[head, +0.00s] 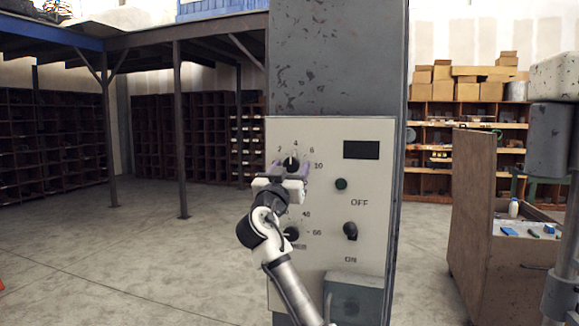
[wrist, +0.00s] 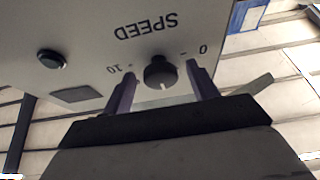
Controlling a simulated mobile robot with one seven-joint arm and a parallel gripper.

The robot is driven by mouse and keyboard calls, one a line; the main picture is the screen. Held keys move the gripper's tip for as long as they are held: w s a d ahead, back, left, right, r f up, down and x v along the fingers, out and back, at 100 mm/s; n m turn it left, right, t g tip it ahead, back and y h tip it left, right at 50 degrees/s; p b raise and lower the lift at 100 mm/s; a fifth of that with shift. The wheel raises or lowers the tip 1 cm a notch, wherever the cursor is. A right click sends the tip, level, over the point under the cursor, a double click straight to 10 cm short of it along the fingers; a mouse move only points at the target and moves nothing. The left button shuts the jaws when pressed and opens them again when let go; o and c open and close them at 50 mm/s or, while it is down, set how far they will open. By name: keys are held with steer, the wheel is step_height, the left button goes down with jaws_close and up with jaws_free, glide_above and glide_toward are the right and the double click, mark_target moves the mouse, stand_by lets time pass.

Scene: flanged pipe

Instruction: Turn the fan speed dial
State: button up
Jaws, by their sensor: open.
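The fan speed dial (head: 290,162) is a round black knob high on the left of a pale control panel, with numbers around it. Its white mark points roughly up, near the 4. In the wrist view the dial (wrist: 160,73) appears upside down by the word SPEED. My gripper (head: 291,171) is open in front of the dial. In the wrist view its two purple fingers (wrist: 161,80) stand one on each side of the dial, with a visible gap on both sides. My wrist hides part of the panel just below the dial.
The panel (head: 375,215) also carries a lower dial (head: 291,234), a green button (head: 341,184), a black OFF/ON switch (head: 351,230), a dark display (head: 361,150) and a grey box (head: 355,298) at the bottom. A wooden cabinet (head: 480,215) stands at right. Open floor lies left.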

steer(key=c, duration=1)
steer(key=shift+n+y, duration=0.4)
steer(key=shift+n, duration=0.2)
steer(key=n+y, duration=0.1)
steer(key=n, duration=0.1)
steer(key=n+y+p, duration=0.1)
steer(key=n, duration=0.2)
steer(key=shift+d+r+n+t+y, duration=0.2)
steer(key=shift+n+t+y, duration=0.1)
steer(key=shift+y, duration=0.1)
steer(key=n+y+p, duration=0.1)
steer(key=n+p, duration=0.1)
steer(key=n, duration=0.1)
steer(key=n+g+y+p, duration=0.1)
steer(key=n+y+p, duration=0.1)
steer(key=n, duration=0.2)
steer(key=shift+s+d+r, duration=0.1)
steer(key=shift+d+r, duration=0.05)
steer(key=n+p, duration=0.1)
steer(key=n, duration=0.1)
steer(key=n+g+y+p, duration=0.1)
steer(key=n, duration=0.2)
steer(key=shift+g, duration=0.3)
steer(key=shift+n+g+y, duration=0.3)
steer(key=shift+n+g, duration=0.4)
steer(key=shift+n, duration=1)
